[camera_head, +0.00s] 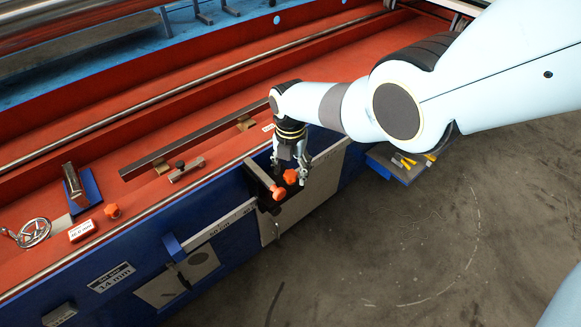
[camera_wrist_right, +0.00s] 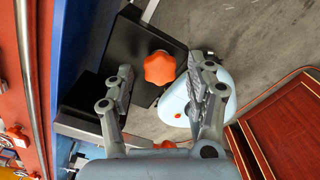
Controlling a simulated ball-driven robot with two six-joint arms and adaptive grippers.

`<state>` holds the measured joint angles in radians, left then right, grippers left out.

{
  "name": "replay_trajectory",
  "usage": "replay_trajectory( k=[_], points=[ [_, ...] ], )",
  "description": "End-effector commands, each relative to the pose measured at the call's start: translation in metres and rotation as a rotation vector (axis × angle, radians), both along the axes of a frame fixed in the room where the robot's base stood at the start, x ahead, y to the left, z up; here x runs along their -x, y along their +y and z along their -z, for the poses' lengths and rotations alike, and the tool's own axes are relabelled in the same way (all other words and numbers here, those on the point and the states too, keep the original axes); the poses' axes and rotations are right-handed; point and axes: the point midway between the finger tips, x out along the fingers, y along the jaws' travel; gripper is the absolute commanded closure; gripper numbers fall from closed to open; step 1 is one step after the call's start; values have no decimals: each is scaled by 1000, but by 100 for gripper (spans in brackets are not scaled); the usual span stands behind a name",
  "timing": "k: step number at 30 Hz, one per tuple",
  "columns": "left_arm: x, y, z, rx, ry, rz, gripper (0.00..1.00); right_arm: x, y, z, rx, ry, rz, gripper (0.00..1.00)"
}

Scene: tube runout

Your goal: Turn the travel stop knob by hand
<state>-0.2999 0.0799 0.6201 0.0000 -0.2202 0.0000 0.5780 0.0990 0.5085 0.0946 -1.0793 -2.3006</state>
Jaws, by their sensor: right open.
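An orange lobed knob (camera_head: 290,176) sits on a black block (camera_head: 262,180) on the machine's blue front side. A second orange knob (camera_head: 278,193) is close beside it, lower left. I cannot tell for sure which is the travel stop knob. My right gripper (camera_head: 291,165) points down at the first knob with open fingers. In the right wrist view, an orange knob (camera_wrist_right: 160,67) shows between the two spread fingers, with a gap on each side. Another orange knob (camera_wrist_right: 165,144) is mostly hidden by the gripper's body. My left gripper is not in view.
A scale rail (camera_head: 220,222) runs along the machine's front, left of the block. A handwheel (camera_head: 33,232), a red labelled block (camera_head: 82,230) and another orange knob (camera_head: 112,211) are on the red bed at left. A small dark shelf (camera_head: 392,163) stands at right. The floor (camera_head: 400,250) is clear.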

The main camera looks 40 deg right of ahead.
Motion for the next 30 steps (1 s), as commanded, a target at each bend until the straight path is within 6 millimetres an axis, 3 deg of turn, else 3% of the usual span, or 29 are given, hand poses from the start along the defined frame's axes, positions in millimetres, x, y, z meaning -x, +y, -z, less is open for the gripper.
replay_trajectory(
  k=[15,30],
  points=[
    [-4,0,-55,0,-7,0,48,-1,0,-58,0,-1,-1,45],
    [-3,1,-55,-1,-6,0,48,-1,0,-62,0,-1,0,45]
  ],
)
